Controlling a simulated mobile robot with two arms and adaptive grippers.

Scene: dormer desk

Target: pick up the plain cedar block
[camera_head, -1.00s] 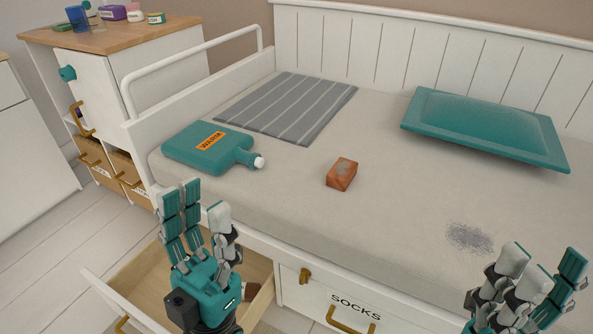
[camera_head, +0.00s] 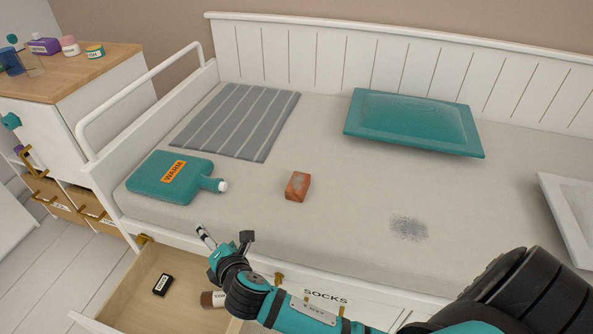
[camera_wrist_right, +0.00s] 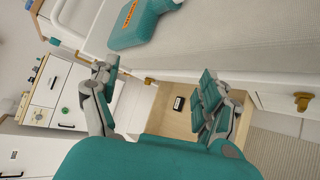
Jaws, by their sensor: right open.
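A reddish-brown block (camera_head: 297,187), with a greyish patch on its top, lies on the bed mattress, right of the teal bottle. My right gripper (camera_head: 224,236) is open and empty in front of the bed, near the open drawer, left of and nearer than the block. In the right wrist view its spread fingers (camera_wrist_right: 157,88) have the drawer behind them; the block on the bed does not show there. A brown item (camera_head: 211,299) with a pale part lies in the drawer, partly hidden by my arm. My left gripper is not in view.
The open drawer (camera_head: 128,298) holds a small black labelled box (camera_head: 163,285). On the bed are a teal WARM bottle (camera_head: 150,178), a striped grey mat (camera_head: 235,120), a teal cushion (camera_head: 415,120) and a white tray (camera_head: 562,205). Mattress around the block is clear.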

